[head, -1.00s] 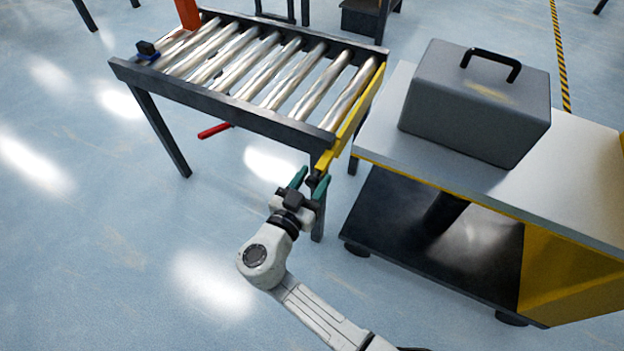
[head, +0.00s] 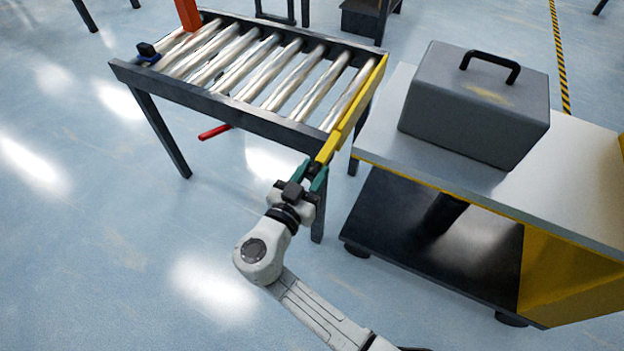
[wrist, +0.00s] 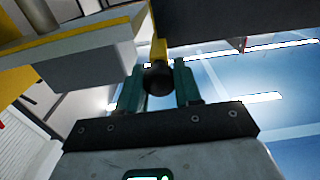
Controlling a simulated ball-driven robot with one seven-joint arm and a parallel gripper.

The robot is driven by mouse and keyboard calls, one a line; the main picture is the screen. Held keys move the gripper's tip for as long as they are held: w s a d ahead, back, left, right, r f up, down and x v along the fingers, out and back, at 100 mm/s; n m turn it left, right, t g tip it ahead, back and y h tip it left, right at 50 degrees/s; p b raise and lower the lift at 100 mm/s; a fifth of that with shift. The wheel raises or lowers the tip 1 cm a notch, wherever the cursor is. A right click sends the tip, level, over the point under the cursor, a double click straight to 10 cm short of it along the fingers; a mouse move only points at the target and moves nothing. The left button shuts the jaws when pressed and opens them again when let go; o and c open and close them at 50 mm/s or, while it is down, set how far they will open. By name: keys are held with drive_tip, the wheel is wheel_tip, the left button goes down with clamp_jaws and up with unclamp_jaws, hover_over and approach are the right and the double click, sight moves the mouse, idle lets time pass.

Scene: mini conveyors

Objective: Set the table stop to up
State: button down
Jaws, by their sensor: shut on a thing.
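The table stop is a long yellow bar (head: 350,110) along the right end of the roller table (head: 215,105). Its top edge stands at about the height of the rollers or a little above. Its near end runs out past the table's front corner to a black round knob (wrist: 158,79). My gripper (head: 313,171) has its two green fingers on either side of this knob and is shut on it. The wrist view shows the knob between the fingertips (wrist: 159,83), with the yellow bar just beyond. In the head view the fingers partly hide the knob.
A grey-topped cart (head: 590,175) with a yellow panel stands close to the right, bearing a grey case (head: 470,115) with a black handle. A red lever (head: 214,131) sticks out under the table. The floor at left is clear.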

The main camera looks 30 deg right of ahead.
wheel_tip(320, 180, up, 3)
drive_tip(key=shift+r, duration=0.2)
drive_tip(key=c, duration=0.8)
unclamp_jaws()
drive_tip(key=shift+f, duration=0.1)
drive_tip(key=v, duration=1.1)
drive_tip(key=shift+p, duration=0.3)
